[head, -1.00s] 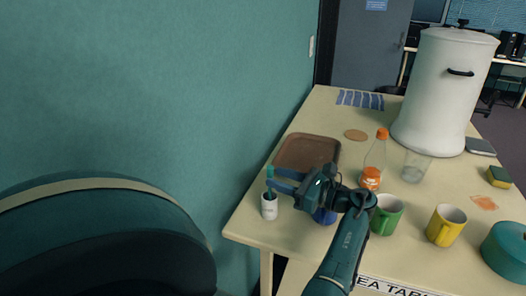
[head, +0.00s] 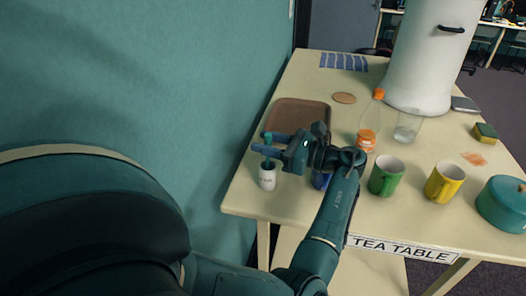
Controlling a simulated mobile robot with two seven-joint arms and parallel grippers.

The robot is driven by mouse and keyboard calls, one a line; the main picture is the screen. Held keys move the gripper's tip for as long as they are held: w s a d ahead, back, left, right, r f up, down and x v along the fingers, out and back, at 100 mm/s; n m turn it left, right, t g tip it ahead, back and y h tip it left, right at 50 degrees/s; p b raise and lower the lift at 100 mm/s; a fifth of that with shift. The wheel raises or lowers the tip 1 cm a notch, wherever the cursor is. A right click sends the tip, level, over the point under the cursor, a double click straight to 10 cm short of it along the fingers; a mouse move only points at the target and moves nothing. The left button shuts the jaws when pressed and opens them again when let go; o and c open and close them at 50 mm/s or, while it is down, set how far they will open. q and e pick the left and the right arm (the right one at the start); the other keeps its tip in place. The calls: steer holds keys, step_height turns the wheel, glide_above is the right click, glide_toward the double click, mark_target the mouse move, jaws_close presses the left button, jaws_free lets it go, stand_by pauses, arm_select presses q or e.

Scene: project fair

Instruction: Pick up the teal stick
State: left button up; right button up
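The teal stick (head: 268,138) stands upright in a small white cup (head: 267,180) near the table's left front edge. Its top shows above the cup, and its middle is partly hidden by a finger. My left gripper (head: 269,143) reaches in from the right with its blue fingers level, above the cup's rim. The fingers look spread, one on the near side of the stick and one on the far side. I cannot tell whether either touches it. My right gripper is out of view.
A brown tray (head: 297,115) lies just behind. A blue mug (head: 320,181) is partly hidden under my wrist. A green mug (head: 385,178), an orange-capped bottle (head: 367,135) and a clear glass (head: 407,127) stand to the right. The teal wall (head: 210,110) borders the table's left side.

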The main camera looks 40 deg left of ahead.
arm_select(q)
steer(key=shift+d, duration=0.1)
steer(key=shift+c, duration=0.6)
jaws_close()
steer(key=shift+r, duration=0.1)
